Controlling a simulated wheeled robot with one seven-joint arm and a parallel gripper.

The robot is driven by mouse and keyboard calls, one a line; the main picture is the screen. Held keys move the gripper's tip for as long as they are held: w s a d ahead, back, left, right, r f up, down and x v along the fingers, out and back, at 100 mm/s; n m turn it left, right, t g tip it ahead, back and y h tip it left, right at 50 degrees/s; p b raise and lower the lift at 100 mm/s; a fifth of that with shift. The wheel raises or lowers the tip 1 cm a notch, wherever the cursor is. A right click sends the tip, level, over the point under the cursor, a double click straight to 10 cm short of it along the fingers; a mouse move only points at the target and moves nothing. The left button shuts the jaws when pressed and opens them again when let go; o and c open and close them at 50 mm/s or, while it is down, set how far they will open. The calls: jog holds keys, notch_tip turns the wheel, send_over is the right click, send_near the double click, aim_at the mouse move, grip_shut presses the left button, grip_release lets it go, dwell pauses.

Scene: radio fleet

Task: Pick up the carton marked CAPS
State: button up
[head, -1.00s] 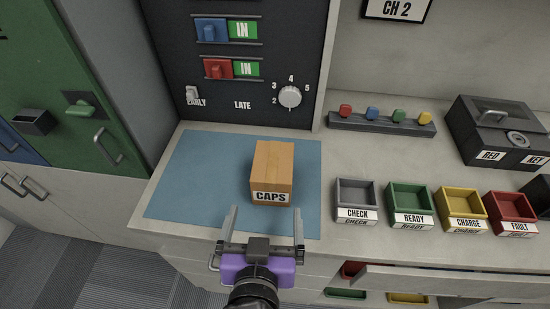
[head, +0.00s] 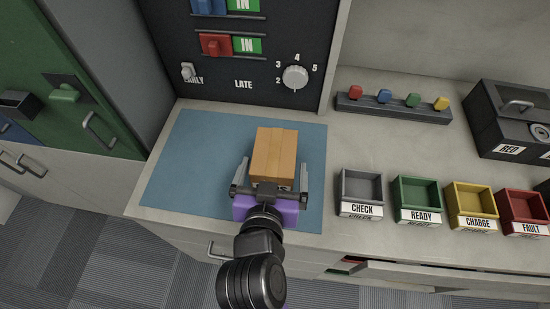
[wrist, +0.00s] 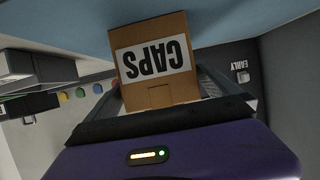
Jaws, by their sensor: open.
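The brown CAPS carton (head: 273,152) stands on the blue mat (head: 190,165). In the wrist view the carton (wrist: 157,85) is close ahead, with its CAPS label upside down in the picture. My gripper (head: 273,167) is open, with one finger on the left and one on the right of the carton's near part. It also shows in the wrist view (wrist: 160,90), with the fingers partly hidden behind the carton and the gripper's dark bar. I cannot tell whether the fingers touch the carton.
To the right stand a grey CHECK bin (head: 360,190), a green READY bin (head: 416,195), a yellow CHARGE bin (head: 470,205) and a red FAULT bin (head: 522,208). A dark panel (head: 265,90) rises behind the mat. The mat's left part is clear.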

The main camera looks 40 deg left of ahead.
jog(key=x, duration=0.4)
jog(key=shift+f+p, duration=0.1)
jog(key=shift+p, duration=0.25)
jog(key=shift+s, duration=0.1)
jog(key=shift+c, duration=0.2)
jog(key=c, duration=1.6)
notch_tip(320, 180, up, 20)
jog(key=shift+b, duration=0.35)
